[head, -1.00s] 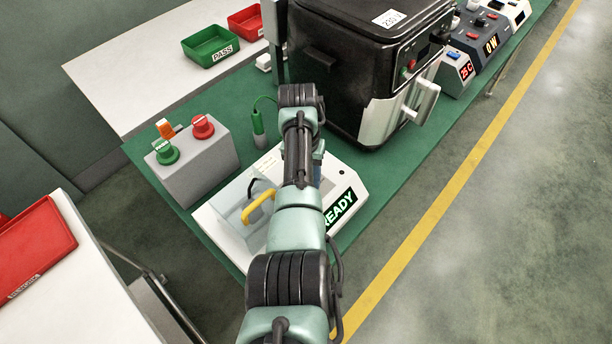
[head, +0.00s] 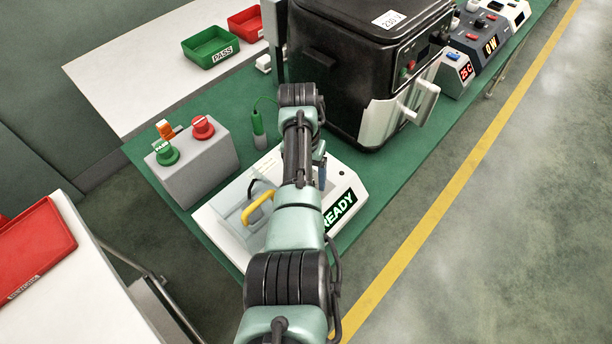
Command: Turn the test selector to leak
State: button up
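The white tester (head: 350,176) stands on the green bench top, its green display reading READY. A yellow handle (head: 258,208) rises from a clear cover at its left. My arm crosses the middle of the tester and hides much of its top. I cannot make out the test selector or its setting. A narrow blue and dark part (head: 321,170) shows just right of my arm, above the tester; I cannot tell whether it belongs to my gripper or to the tester. My gripper's fingertips are not clearly visible behind the arm.
A grey box (head: 200,173) with green, orange and red controls stands left of the tester. A green probe (head: 257,122) stands behind it. A large black fryer (head: 345,70) stands behind the tester. Green PASS (head: 208,47) and red (head: 247,22) trays lie farther back.

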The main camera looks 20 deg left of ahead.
notch_tip(320, 180, up, 13)
jog(key=shift+a, duration=0.35)
dwell(0.3)
dwell(0.4)
